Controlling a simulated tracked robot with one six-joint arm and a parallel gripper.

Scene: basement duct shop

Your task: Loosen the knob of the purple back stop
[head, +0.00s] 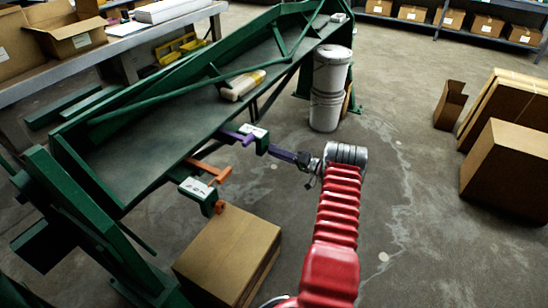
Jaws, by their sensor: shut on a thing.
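The purple back stop (234,136) sits on the front edge of the green brake's bed, with a green block and white label at its outer end. Its purple knob (283,154) sticks out to the right from that block. My gripper (303,161), at the end of my red arm, reaches in from the right and is shut on the outer end of the purple knob. The fingertips are small and dark here, so their exact hold is hard to see. An orange back stop (206,167) with its own white-labelled block sits nearer, to the left.
A cardboard box (228,255) stands on the floor below the orange stop. Larger boxes (508,165) stand at right; the floor between is clear.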

